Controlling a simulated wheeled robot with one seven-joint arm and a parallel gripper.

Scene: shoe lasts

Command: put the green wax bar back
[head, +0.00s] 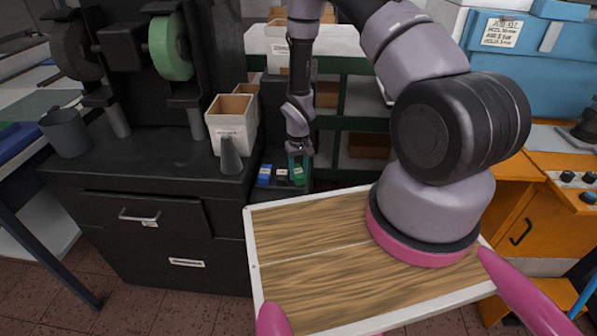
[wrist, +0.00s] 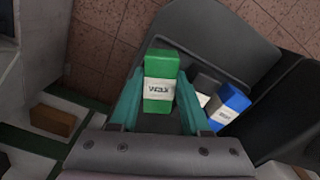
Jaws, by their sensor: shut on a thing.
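The green wax bar (wrist: 160,66) has a white label band and stands between the teal fingers of my gripper (wrist: 157,100) in the wrist view. My gripper is shut on it. In the head view my gripper (head: 298,158) points down, with the green bar (head: 299,174) at its tips, right of a blue bar (head: 264,175). The blue bar with a white label (wrist: 231,103) also shows in the wrist view, right of the green one. A dark bar with a pale label (wrist: 205,88) lies between them. I cannot tell whether the green bar touches the surface below.
The bars are by a dark stand (head: 270,120), right of a black grinder cabinet (head: 150,215). A grey cone (head: 230,157) and beige boxes (head: 232,122) stand on the cabinet. A green-framed rack (head: 350,122) is behind. An orange cabinet (head: 540,215) is at right.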

